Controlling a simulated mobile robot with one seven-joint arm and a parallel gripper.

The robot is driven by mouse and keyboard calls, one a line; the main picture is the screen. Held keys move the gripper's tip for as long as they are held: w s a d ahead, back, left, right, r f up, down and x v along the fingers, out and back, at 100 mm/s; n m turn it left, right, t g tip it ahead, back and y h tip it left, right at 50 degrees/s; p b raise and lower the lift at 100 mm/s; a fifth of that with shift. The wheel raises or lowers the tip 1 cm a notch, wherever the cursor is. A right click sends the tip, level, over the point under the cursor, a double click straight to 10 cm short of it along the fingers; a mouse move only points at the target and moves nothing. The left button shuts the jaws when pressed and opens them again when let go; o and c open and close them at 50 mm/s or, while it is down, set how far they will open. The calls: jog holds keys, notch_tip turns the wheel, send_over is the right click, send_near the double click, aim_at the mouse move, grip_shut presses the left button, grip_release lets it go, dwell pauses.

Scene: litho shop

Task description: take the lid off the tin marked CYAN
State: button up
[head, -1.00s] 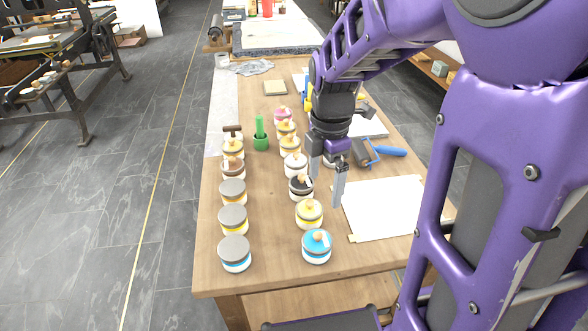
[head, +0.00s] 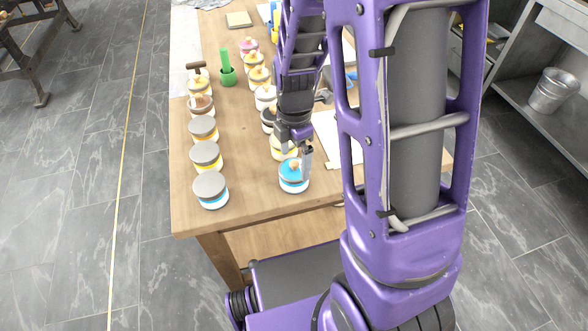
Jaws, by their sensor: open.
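A tin with a blue top and a small wooden piece on it (head: 293,176) stands at the front of the right row on the wooden table. A tin with a flat grey lid and a blue band (head: 211,190) stands at the front of the left row. No lettering is readable on either tin. My gripper (head: 297,160) is open, pointing down at the blue-topped tin, with its fingers close to the wooden piece. I cannot tell whether they touch it. My gripper partly hides the yellow-topped tin (head: 279,152) just behind.
Several other tins stand in two rows on the table (head: 245,205), with grey-lidded ones such as this yellow-banded tin (head: 206,156) at left. White paper (head: 330,135) lies at right. The table's front left corner is clear.

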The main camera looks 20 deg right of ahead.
jog(key=shift+f, duration=0.95)
jog(key=shift+c, duration=0.2)
jog(key=c, duration=0.9)
